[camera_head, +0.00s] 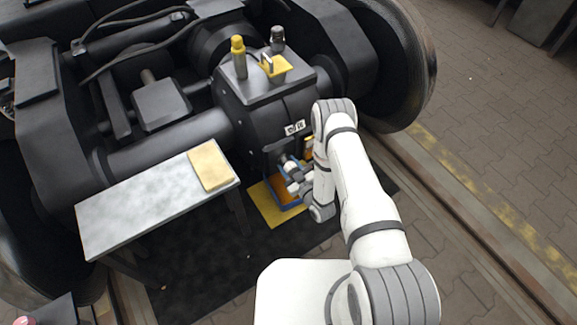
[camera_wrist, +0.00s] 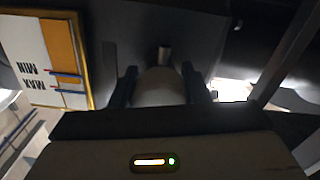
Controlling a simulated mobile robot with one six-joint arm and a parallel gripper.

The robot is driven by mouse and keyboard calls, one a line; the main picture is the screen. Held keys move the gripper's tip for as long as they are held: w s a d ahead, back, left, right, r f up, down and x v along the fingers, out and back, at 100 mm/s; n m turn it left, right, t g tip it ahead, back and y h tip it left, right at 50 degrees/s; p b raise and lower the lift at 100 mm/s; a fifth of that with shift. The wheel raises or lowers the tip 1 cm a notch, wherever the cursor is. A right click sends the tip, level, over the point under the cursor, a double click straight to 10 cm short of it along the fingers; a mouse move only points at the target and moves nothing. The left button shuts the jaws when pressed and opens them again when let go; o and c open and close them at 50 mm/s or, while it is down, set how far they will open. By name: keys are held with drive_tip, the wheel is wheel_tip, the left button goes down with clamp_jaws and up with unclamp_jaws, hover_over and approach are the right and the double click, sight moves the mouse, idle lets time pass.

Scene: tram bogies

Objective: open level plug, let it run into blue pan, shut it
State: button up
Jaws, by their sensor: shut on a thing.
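In the head view my gripper (camera_head: 292,172) is low against the front of the dark gearbox (camera_head: 262,118). In the wrist view my gripper (camera_wrist: 160,88) is shut on a pale rounded piece (camera_wrist: 160,86) that sits between its two dark fingers. It appears to be the level plug; a small metal stub (camera_wrist: 164,54) shows just beyond it.
A gauge plate (camera_wrist: 32,50) marked MIN and MAX is left of the fingers in the wrist view. A yellow mat (camera_head: 265,209) lies under the pan. A grey bench (camera_head: 140,213) with a tan pad (camera_head: 210,166) stands left. A wheel (camera_head: 405,65) is at right.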

sight(293, 172)
drive_tip(key=shift+n, duration=0.3)
drive_tip(key=o, duration=1)
drive_tip(key=p+v, duration=0.1)
drive_tip(key=v, duration=0.6)
drive_tip(key=shift+p, duration=0.4)
drive_tip(key=shift+s+d, duration=0.25)
drive_tip(key=shift+s, duration=0.1)
